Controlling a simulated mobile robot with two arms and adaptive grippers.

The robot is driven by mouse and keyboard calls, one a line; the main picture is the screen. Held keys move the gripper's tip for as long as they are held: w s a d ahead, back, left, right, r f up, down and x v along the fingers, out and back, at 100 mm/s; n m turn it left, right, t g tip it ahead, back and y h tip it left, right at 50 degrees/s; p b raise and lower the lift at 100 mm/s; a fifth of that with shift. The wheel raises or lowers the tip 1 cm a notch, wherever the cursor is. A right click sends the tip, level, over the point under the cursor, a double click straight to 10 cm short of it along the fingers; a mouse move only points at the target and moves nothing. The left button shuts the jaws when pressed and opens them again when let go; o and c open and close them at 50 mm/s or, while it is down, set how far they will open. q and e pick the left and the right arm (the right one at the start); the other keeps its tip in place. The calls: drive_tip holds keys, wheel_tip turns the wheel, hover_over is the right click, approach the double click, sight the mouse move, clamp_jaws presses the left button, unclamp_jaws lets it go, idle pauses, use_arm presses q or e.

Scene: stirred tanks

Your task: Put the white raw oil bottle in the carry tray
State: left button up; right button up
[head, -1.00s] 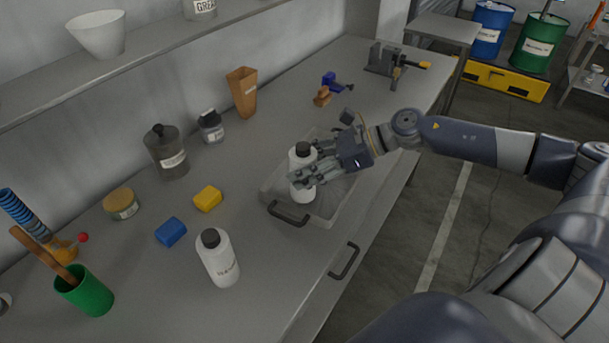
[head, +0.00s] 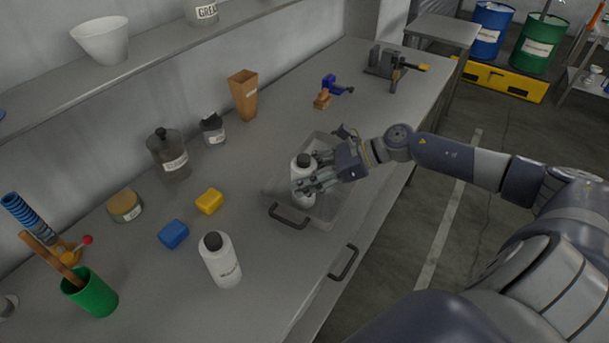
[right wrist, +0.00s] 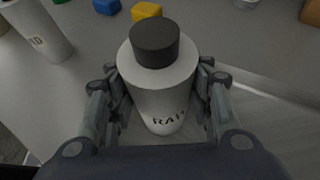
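The white raw oil bottle (head: 301,168) with a dark cap stands upright inside the carry tray (head: 324,212), a shallow grey tray with a dark handle. Its lettering, partly readable as RAW, shows in the right wrist view (right wrist: 163,95). My right gripper (head: 309,178) has its fingers on both sides of the bottle and appears shut on it; the near finger hides part of its body. My left gripper is not in view.
A second white bottle (head: 221,262) stands left of the tray. Blue (head: 173,234) and yellow (head: 209,201) blocks, a green cup (head: 94,295) and a dark jar (head: 169,156) are further left. A vise (head: 393,64) is at the far end. Bench space surrounds the tray.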

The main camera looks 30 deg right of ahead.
drive_tip(key=o, duration=0.4)
drive_tip(key=shift+r, duration=0.2)
drive_tip(key=shift+s+d, duration=0.1)
drive_tip(key=shift+d, duration=0.15)
drive_tip(key=p+v, duration=0.6)
drive_tip(key=v, duration=0.5)
drive_tip(key=shift+s+d+r, duration=0.15)
drive_tip(key=shift+s+r, duration=0.05)
idle(0.5)
